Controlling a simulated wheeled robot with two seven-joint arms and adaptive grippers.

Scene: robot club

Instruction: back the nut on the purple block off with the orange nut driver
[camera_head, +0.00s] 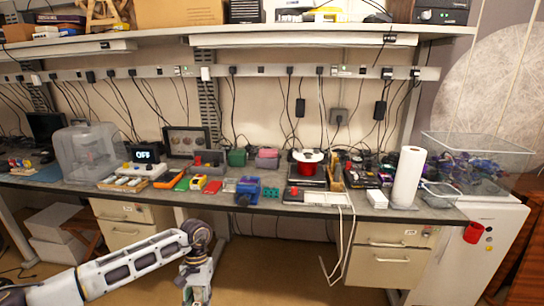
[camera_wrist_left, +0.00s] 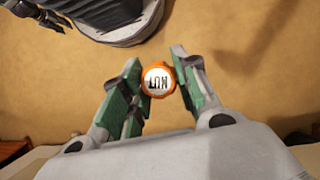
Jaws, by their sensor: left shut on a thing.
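My left gripper (camera_wrist_left: 156,62) is shut on the orange nut driver (camera_wrist_left: 174,88) in the left wrist view. The driver is seen end-on, with a white round cap marked NUT between the two green-padded fingers. Its shaft and tip are hidden. In the head view my left arm comes in from the lower left and bends down in front of the bench; its gripper cannot be made out there. I cannot pick out the purple block or its nut for certain. A pinkish block (camera_head: 267,158) stands at the back of the bench.
The crowded workbench (camera_head: 310,208) spans the head view. It carries a clear-domed machine (camera_head: 92,152), a display reading OFF (camera_head: 147,155), several coloured blocks and tools, and a paper roll (camera_head: 408,178). Drawers (camera_head: 385,262) stand below. Open floor shows under my gripper.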

